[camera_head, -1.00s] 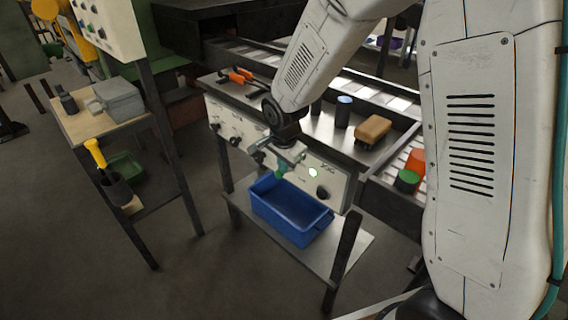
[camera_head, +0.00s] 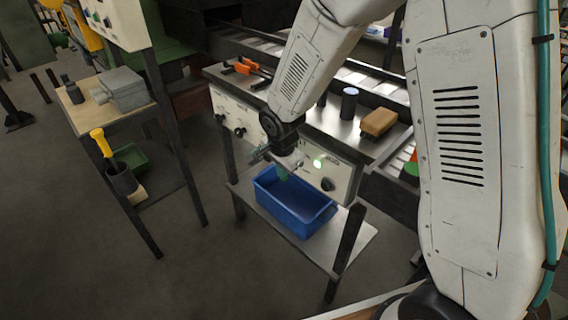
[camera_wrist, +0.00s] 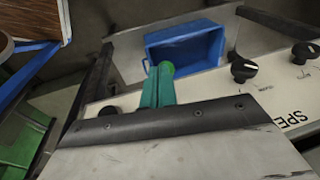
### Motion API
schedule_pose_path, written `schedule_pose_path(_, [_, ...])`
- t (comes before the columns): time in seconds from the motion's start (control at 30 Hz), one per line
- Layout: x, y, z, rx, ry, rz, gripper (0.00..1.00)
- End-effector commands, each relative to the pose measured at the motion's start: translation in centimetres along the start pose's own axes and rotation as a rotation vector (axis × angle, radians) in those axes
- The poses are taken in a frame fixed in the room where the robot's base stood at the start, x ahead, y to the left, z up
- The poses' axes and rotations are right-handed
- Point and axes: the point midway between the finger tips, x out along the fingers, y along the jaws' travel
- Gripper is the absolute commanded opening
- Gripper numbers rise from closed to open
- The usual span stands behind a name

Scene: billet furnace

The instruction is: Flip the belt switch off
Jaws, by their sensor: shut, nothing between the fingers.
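The control panel (camera_head: 345,172) is a pale front under a metal bench, with black knobs and a lit green lamp (camera_head: 318,163). I cannot tell which control is the belt switch; part of the panel is hidden behind my wrist. My gripper (camera_head: 283,175) is shut and empty, in front of the panel and above the blue bin. In the wrist view, the green-tipped fingers (camera_wrist: 165,70) are together, apart from the panel's black knobs (camera_wrist: 243,70). Another dark control (camera_wrist: 107,111) shows at the left, partly hidden by the gripper body. Lettering starting "SPE" is at the right.
A blue bin (camera_head: 322,219) stands on the shelf (camera_head: 352,245) below the panel. A brown block (camera_head: 379,122) and a dark cylinder (camera_head: 348,104) are on the bench top. A side table (camera_head: 146,105) holds a grey box. Open floor lies in front.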

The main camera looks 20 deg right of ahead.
Motion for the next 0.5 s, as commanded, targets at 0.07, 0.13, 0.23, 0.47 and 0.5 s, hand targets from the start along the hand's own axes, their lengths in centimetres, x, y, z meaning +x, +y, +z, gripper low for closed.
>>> schedule_pose_path(0.07, [0.5, 0.1, 0.2, -0.002, 0.0, 0.001, 0.0])
schedule_pose_path(0.13, [0.9, 0.2, 0.4, -0.001, 0.0, 0.001, 0.0])
schedule_pose_path(0.23, [1.3, 0.2, 0.5, -0.001, 0.0, 0.001, 0.0])
schedule_pose_path(0.47, [2.0, 0.3, 0.7, 0.0, 0.0, 0.0, 0.0])
schedule_pose_path(0.5, [2.0, 0.3, 0.7, 0.0, 0.0, 0.0, 0.0])
